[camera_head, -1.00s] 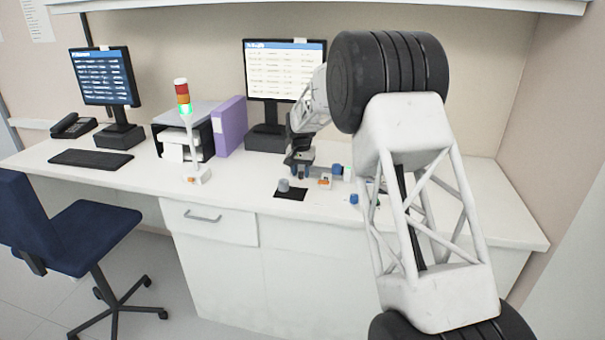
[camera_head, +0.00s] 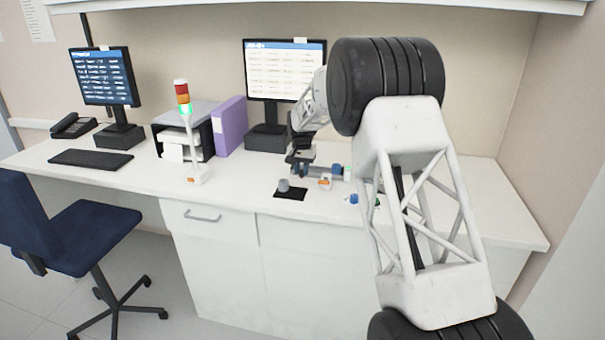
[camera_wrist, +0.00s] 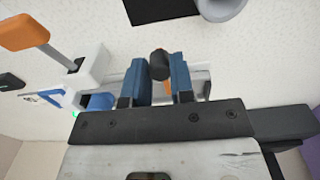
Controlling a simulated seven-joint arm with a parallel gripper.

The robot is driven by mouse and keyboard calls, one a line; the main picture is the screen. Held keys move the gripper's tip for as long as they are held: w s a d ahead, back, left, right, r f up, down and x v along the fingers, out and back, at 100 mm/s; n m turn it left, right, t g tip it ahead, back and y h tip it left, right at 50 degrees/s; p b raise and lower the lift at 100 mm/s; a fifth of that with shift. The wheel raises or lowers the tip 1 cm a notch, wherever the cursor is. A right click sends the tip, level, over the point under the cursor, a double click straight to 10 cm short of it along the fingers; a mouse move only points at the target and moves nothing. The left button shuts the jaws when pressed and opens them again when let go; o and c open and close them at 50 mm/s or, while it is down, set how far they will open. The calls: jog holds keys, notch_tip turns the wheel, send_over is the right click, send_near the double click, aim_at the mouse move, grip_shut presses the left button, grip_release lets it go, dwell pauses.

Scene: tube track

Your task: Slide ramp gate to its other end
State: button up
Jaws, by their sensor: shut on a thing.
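In the wrist view, my gripper (camera_wrist: 160,78) has blue fingers shut around a small dark knob with a reddish side (camera_wrist: 159,64), which I take to be the ramp gate's handle. An orange piece (camera_wrist: 168,87) shows between the fingers beneath it. A pale track (camera_wrist: 201,76) runs behind the fingers, mostly hidden by them and the gripper body. In the head view, my gripper (camera_head: 299,168) is low at the blue-and-grey tube track (camera_head: 322,171) on the counter. The gate is too small to make out there.
A white box with an orange-handled lever (camera_wrist: 25,32) stands beside the gripper. A blue cap (camera_wrist: 100,102) is close to the left finger. A grey cup (camera_head: 284,186) stands on a black mat (camera_head: 291,195) in front. A signal tower (camera_head: 188,125) stands left; counter between is clear.

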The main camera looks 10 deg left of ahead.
jog(key=shift+w, duration=1.6)
jog(key=o, duration=0.5)
jog(key=shift+o, duration=0.2)
jog(key=shift+r, duration=0.15)
jog(key=shift+r, duration=2.4)
